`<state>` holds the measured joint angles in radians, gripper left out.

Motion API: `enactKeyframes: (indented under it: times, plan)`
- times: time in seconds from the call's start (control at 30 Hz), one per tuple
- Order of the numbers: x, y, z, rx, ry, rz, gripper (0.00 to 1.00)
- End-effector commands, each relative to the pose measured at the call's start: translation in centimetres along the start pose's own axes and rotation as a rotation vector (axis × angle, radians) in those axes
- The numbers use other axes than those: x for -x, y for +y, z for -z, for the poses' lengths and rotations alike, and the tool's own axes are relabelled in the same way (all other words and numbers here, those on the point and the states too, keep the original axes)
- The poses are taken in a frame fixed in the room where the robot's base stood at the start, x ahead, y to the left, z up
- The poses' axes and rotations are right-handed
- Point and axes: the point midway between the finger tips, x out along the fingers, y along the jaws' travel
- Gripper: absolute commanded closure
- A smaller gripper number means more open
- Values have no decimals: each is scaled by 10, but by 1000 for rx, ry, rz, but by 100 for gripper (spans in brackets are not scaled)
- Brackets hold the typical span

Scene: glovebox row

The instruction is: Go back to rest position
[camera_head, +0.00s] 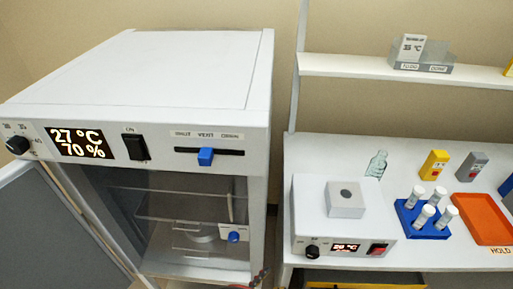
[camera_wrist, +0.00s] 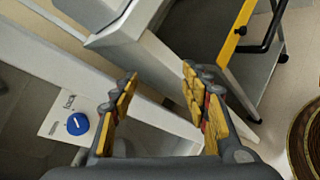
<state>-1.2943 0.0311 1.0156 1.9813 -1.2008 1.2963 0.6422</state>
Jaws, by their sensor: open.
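My gripper (camera_wrist: 160,78) shows in the wrist view with its two yellow-padded fingers apart and nothing between them. Beyond and below the fingers are pale frame edges and the floor. A blue knob (camera_wrist: 78,124) on a white plate lies to the left of the left finger, apart from it. In the head view only a small dark and reddish piece shows at the bottom edge, right of the cabinet; I cannot tell if it is my gripper. The white cabinet (camera_head: 190,70) stands at the left with its display reading 27 °C and 70 %.
A bench (camera_head: 330,160) at the right carries a white device (camera_head: 315,215), a blue rack (camera_head: 410,224) with several capped tubes, and an orange tray (camera_head: 481,215). A shelf (camera_head: 340,66) runs above. In the wrist view, a yellow-edged cart (camera_wrist: 238,30) stands at the upper right.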

Motion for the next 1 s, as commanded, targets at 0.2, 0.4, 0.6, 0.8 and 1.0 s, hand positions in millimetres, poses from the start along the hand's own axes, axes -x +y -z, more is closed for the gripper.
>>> enactKeyframes:
  times: [0.2,0.4,0.6,0.8,1.0]
  plan:
    - [16,-26,-59,-137,-7,510,54]
    - [46,-20,-91,-426,103,895,54]
    - [63,18,-121,-796,230,1106,54]
    - [62,64,-167,-1204,307,1175,54]
    - [49,94,-235,-1561,307,1120,54]
